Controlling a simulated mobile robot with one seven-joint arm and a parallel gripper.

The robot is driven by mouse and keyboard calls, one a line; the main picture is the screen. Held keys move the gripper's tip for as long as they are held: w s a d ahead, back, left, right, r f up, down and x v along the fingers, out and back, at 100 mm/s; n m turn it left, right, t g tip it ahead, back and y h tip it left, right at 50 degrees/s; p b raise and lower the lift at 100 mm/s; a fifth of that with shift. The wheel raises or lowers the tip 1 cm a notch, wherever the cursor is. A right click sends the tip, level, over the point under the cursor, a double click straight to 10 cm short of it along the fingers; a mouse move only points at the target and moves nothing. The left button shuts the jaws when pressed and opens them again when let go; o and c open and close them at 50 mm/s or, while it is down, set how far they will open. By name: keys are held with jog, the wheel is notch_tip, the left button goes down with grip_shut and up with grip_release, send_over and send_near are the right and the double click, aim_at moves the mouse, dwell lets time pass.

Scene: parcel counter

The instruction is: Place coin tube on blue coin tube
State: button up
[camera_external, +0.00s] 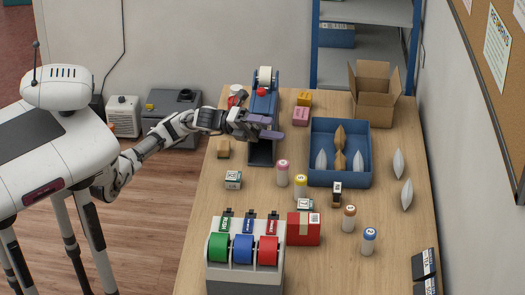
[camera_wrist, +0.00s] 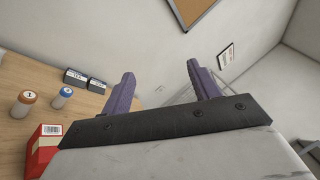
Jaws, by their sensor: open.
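The blue coin tube (camera_external: 368,244), a white cylinder with a blue cap, stands upright near the right front of the counter; it also shows in the wrist view (camera_wrist: 61,98). Other white coin tubes stand upright: one with a brown cap (camera_external: 348,221), also in the wrist view (camera_wrist: 26,104), one with a pink cap (camera_external: 282,176), and one with a yellow cap (camera_external: 300,187). My gripper (camera_external: 273,128) has purple fingers, spread apart and empty. It is held over the back left of the counter, in front of a blue device, away from the tubes. The wrist view shows both fingers (camera_wrist: 160,74) with nothing between them.
A blue tray (camera_external: 313,177) with white and brown packets stands right of my gripper. An open cardboard box (camera_external: 373,100) is behind it. A tape dispenser (camera_external: 215,272) and red box (camera_external: 291,229) stand at the front. The blue device (camera_external: 263,105) is close to my gripper.

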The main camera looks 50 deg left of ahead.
jog(key=w+a+f+m+t+y, duration=0.1)
jog(key=w+a+f+t+y, duration=0.2)
jog(key=f, duration=0.6)
jog(key=w+a+f+m+t+y, duration=0.15)
jog(key=w+f+y, duration=0.25)
jog(key=f, duration=0.5)
jog(key=m+y+b, duration=0.1)
jog(key=m+y, duration=0.1)
jog(key=y, duration=0.3)
send_near(304, 184)
jog(key=s+a+f, duration=0.1)
jog(key=a, duration=0.2)
jog(key=shift+t, duration=0.25)
jog(key=p+x, duration=0.1)
jog(key=x, duration=0.7)
jog(key=shift+s+d+f, duration=0.1)
jog(key=p+x, duration=0.1)
jog(key=x, duration=0.3)
jog(key=shift+w+d+p, duration=0.2)
jog(key=shift+w+p, duration=0.1)
jog(key=shift+w+d+f, duration=0.2)
jog(key=shift+w+f, duration=0.05)
jog(key=shift+w, duration=0.05)
jog(key=c, duration=1.3)
jog(key=shift+r, duration=0.1)
